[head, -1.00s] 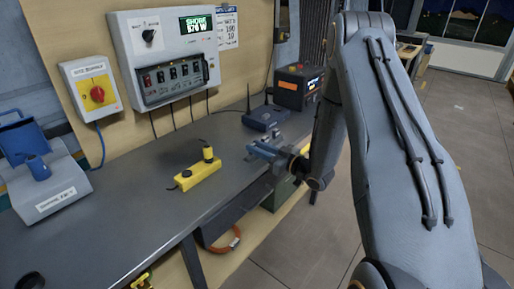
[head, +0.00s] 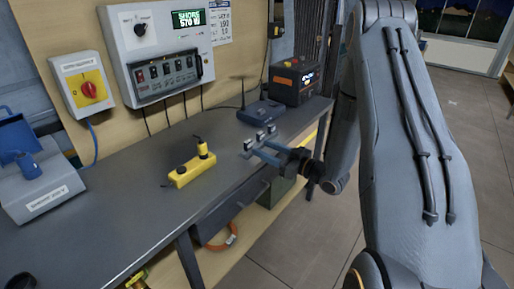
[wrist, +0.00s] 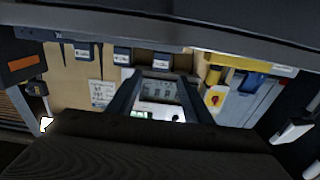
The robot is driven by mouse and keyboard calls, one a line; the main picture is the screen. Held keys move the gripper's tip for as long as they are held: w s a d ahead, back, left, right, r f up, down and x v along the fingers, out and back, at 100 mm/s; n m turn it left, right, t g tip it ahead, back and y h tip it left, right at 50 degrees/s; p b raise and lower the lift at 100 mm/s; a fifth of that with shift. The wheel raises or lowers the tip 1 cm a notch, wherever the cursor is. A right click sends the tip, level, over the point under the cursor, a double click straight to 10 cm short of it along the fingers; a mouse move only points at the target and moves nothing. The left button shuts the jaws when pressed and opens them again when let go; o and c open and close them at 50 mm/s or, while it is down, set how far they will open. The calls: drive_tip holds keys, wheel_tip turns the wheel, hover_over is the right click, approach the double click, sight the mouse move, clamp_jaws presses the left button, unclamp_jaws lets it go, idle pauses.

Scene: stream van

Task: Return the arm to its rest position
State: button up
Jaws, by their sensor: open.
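My gripper (head: 257,147) is open and empty over the dark worktop (head: 113,203), near its front edge. It lies between the yellow power strip (head: 193,170) and the router-like box (head: 262,112). My arm reaches in from the right of the head view. In the wrist view my two fingers (wrist: 158,95) stand apart, with the grey wall panel (wrist: 160,88) showing between them.
A grey breaker panel (head: 163,73) and a red rotary switch box (head: 86,88) are on the wall. A dark unit with an orange label (head: 296,79) stands at the bench's far end. A grey device with a blue plug (head: 38,185) is at left. Floor at right is clear.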

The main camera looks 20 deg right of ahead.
drive_tip(key=shift+v, duration=0.85)
